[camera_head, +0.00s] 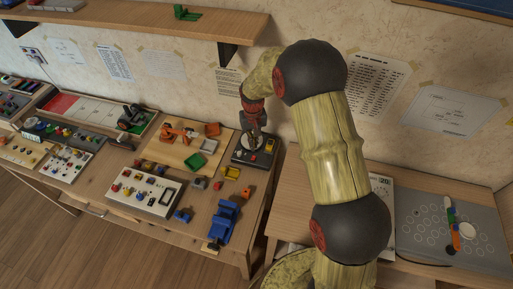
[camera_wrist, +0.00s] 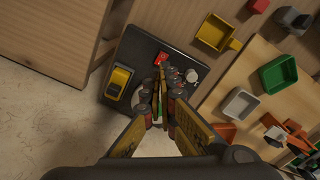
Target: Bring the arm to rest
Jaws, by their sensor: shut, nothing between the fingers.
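My gripper (camera_head: 257,130) hangs at the end of my arm, pointing down over the black control box (camera_head: 240,155) at the right end of the workbench. In the wrist view my gripper (camera_wrist: 160,92) has its fingers together with nothing held. The fingertips are over the black control box (camera_wrist: 135,58), close to its red switch (camera_wrist: 162,60). A yellow rocker switch (camera_wrist: 119,82) sits left of the fingers and a grey knob (camera_wrist: 190,76) right of them. The fingers hide part of a pale round disc on the box; I cannot tell whether they touch it.
A wooden shelf (camera_head: 150,17) juts from the wall above. On the bench are a green tray (camera_head: 194,162), a blue toy vehicle (camera_head: 221,222) and a white button panel (camera_head: 145,190). A second table to the right carries a grey mat (camera_head: 420,235).

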